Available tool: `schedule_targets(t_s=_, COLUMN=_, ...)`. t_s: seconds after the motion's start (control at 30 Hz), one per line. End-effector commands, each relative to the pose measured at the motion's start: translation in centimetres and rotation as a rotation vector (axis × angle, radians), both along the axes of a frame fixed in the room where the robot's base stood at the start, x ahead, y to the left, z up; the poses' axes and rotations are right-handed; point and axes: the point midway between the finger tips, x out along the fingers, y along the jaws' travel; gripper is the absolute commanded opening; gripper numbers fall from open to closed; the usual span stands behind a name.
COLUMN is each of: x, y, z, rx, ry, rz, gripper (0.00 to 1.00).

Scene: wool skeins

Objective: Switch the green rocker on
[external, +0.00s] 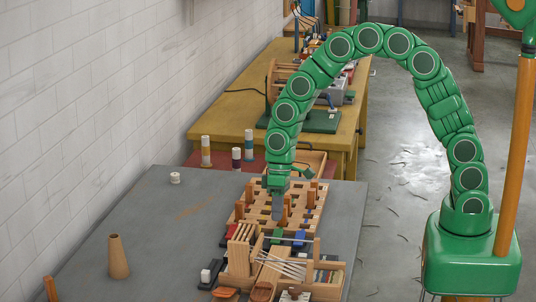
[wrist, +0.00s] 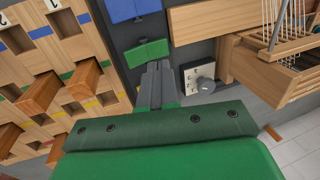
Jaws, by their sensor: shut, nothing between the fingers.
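The green rocker (wrist: 147,52) lies on a dark panel in the wrist view, just beyond my fingertips. It shows two faces meeting at a middle ridge; I cannot tell which side is down. In the external view the green rocker (external: 277,235) is small, just below my gripper (external: 277,214). My gripper's grey fingers (wrist: 159,66) are shut together and empty, their tips close to the rocker's near edge. I cannot tell whether they touch it. A blue rocker (wrist: 130,9) sits beside the green one.
A wooden board (wrist: 60,55) with square holes and upright pegs lies close on the left. A white plate with a grey knob (wrist: 206,85) and a wooden frame with strings (wrist: 265,50) stand on the right. A cardboard cone (external: 118,258) stands on the grey table (external: 180,235).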

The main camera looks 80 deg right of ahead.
Motion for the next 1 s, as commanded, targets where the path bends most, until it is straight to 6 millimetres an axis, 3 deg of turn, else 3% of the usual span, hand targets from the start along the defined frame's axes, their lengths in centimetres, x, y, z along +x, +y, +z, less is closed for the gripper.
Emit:
schedule_targets(t_s=0.3, x=0.0, y=0.0, z=5.7, rx=0.001, ry=-0.001, rz=-0.001, gripper=0.0)
schedule_targets(t_s=0.5, x=0.1, y=0.0, z=8.3, rx=0.001, ry=-0.005, rz=-0.001, gripper=0.0)
schedule_targets(t_s=1.0, x=0.0, y=0.0, z=9.2, rx=0.001, ry=0.001, rz=-0.001, gripper=0.0)
